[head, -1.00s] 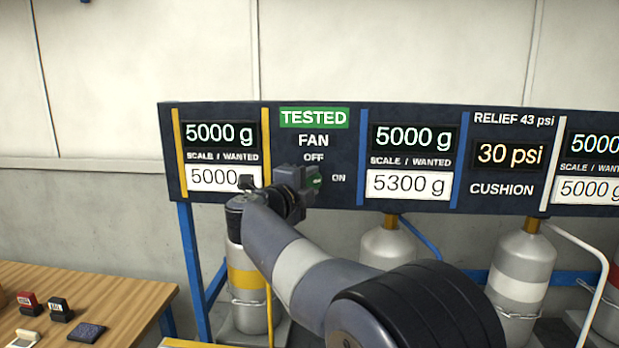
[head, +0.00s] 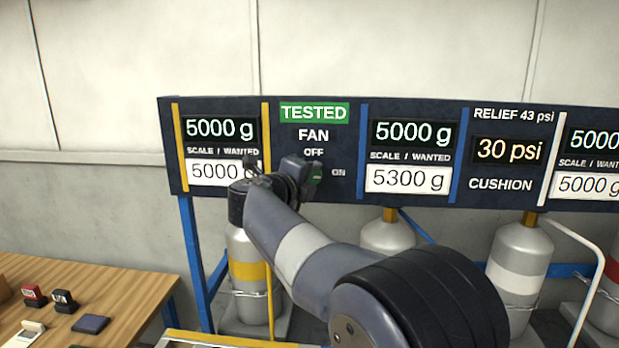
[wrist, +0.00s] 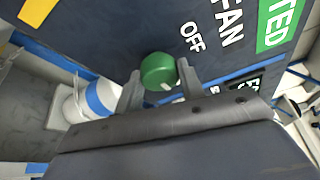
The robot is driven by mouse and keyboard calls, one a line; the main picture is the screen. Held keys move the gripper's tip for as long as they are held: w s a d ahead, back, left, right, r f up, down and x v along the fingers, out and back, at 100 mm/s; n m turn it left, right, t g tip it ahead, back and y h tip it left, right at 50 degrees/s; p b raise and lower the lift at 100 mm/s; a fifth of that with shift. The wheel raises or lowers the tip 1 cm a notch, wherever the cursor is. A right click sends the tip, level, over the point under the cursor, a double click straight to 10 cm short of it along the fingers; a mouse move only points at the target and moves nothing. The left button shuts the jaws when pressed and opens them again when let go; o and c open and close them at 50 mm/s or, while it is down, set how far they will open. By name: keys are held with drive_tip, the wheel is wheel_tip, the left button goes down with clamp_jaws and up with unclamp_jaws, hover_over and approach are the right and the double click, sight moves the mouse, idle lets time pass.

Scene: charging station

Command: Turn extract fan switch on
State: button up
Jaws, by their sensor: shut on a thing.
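The green fan knob (head: 317,173) sits on the dark panel below the words FAN and OFF, left of the word ON. In the wrist view the knob (wrist: 158,68) is between the two fingers of my gripper (wrist: 160,84), which is shut on it. A white mark shows on the knob's lower edge there, on the side away from the word OFF (wrist: 191,37). The word ON cannot be made out in the wrist view. In the head view my wrist hides part of the fingers.
The panel (head: 420,107) carries scale displays and a TESTED sign (head: 314,113). Several grey cylinders stand below it, one (head: 248,295) beneath my wrist. A wooden table (head: 125,290) with small objects is at the lower left. Free wall shows above the panel.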

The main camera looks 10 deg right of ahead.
drive_tip(key=o, duration=1)
drive_tip(key=shift+s, duration=0.1)
drive_tip(key=b+v, duration=0.2)
drive_tip(key=v, duration=0.8)
drive_tip(key=shift+s+a, duration=0.25)
drive_tip(key=p+x, duration=0.2)
drive_tip(key=x, duration=0.9)
drive_tip(key=shift+s, duration=0.1)
